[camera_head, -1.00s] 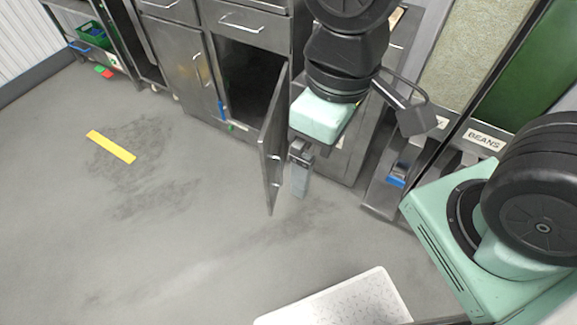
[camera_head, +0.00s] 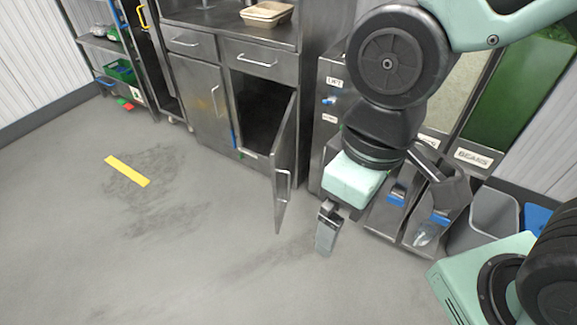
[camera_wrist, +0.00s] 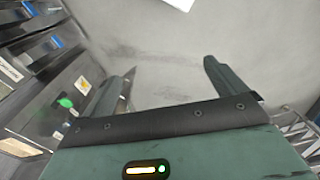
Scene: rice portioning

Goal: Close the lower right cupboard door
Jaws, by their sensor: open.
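The lower right cupboard door (camera_head: 285,165) stands wide open in the head view, swung out from the steel cabinet, with its bar handle on the right-hand face. The cupboard's dark inside (camera_head: 258,110) shows to its left. My gripper (camera_head: 326,250) points down, to the right of the door's free edge, with a strip of floor showing between them. In the wrist view my gripper (camera_wrist: 168,72) has its two fingers wide apart with only grey floor between them. The door cannot be made out clearly there.
The lower left door (camera_head: 200,98) is closed, and the drawers (camera_head: 250,57) above are shut. Dispensers with blue latches (camera_head: 397,194) stand close to the right of my arm. A grey bin (camera_head: 492,215) is farther right.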

